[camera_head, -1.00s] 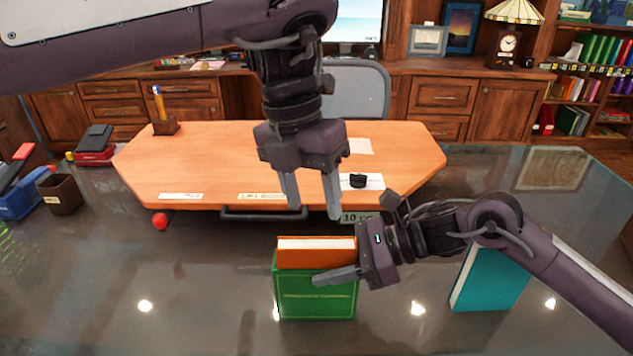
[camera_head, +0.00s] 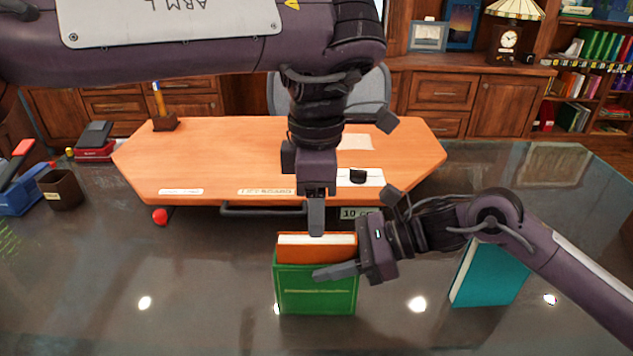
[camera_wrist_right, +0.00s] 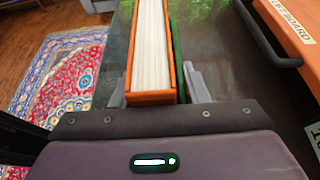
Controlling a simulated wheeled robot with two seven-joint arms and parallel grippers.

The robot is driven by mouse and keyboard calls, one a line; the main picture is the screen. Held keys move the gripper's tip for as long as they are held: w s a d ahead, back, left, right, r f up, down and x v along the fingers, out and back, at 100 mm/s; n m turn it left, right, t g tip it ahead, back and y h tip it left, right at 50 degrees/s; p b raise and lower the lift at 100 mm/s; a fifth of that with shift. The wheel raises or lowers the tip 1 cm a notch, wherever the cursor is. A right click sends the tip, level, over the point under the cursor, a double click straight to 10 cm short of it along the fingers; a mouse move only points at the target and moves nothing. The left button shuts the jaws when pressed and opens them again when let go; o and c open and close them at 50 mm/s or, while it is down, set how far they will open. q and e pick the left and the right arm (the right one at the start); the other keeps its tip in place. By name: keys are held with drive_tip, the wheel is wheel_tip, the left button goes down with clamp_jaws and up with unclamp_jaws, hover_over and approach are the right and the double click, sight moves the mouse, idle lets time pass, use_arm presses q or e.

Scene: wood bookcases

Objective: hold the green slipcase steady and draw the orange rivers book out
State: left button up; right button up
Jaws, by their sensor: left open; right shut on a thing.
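The green slipcase (camera_head: 316,296) stands upright on the glossy dark table. The orange rivers book (camera_head: 316,254) is in it, with its upper part and white page edges above the slipcase rim. The book's pages also show in the right wrist view (camera_wrist_right: 151,45), beside a strip of green slipcase (camera_wrist_right: 175,50). My right gripper (camera_head: 338,270) is shut across the slipcase from the right, one finger on its front; the far finger is hidden in the head view. My left gripper (camera_head: 316,233) points down, open, at the book's top edge. Its fingers overlap edge-on; I cannot tell whether they touch the book.
A teal book (camera_head: 490,277) stands to the right, behind my right forearm. An orange wooden board (camera_head: 220,160) with a dark handle lies behind the slipcase. A red ball (camera_head: 160,216) and a brown cup (camera_head: 61,189) are at left. The front left table is clear.

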sight(317, 243)
use_arm(q)
wheel_tip(317, 243, down, 8)
drive_tip(key=shift+r, duration=0.1)
idle(0.4)
clamp_jaws()
